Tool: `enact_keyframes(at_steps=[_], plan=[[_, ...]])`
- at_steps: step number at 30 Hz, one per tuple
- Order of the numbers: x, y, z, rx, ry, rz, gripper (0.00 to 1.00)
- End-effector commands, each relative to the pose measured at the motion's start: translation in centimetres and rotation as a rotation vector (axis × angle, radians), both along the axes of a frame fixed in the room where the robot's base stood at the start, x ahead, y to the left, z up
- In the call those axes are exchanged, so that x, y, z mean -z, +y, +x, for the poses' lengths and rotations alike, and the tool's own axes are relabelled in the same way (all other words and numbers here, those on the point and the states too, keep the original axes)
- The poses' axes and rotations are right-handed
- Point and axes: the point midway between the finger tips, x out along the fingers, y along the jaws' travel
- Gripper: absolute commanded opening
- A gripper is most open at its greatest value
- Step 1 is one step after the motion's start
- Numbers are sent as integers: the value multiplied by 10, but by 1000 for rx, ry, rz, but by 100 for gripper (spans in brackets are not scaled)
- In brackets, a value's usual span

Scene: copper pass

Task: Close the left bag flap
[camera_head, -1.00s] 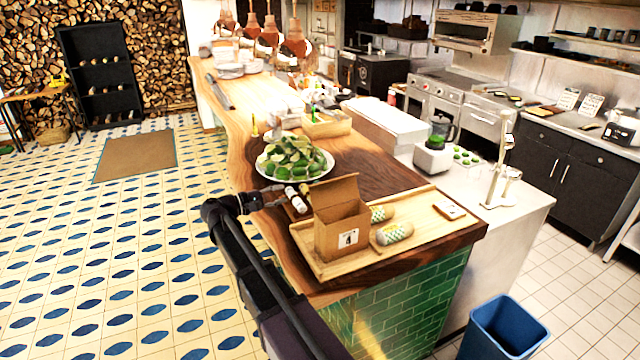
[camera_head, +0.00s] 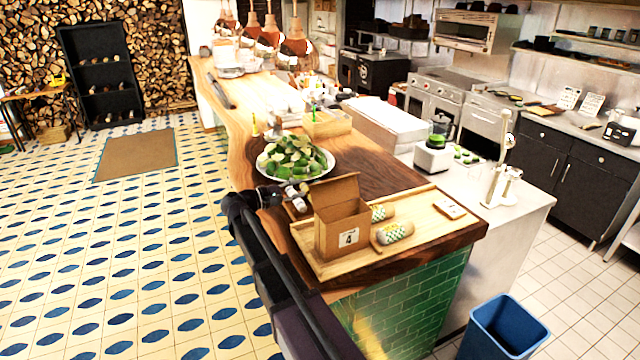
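A brown paper bag or box (camera_head: 335,238) marked "4" stands upright on a wooden tray (camera_head: 425,247) at the near end of the counter. One flap (camera_head: 335,190) stands raised at its back. Its other top edges show no raised flap that I can make out. My gripper (camera_head: 300,189) is at the bag's upper left, behind or beside it, over the counter edge. Its fingers are small and partly mixed with the pale items there, so I cannot see whether they are open. I cannot tell whether it touches the bag.
Two wrapped rolls (camera_head: 394,233) lie on the tray to the right of the bag, with a small white card (camera_head: 450,208) beyond them. A plate of limes (camera_head: 293,160) sits just behind my gripper.

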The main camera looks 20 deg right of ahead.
Motion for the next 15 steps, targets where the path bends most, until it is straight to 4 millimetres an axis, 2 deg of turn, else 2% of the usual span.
enact_keyframes(at_steps=[9, 15], plan=[[0, -49, 3, 2, 0, 0, 39], [0, -71, 5, 2, 1, 0, 39]])
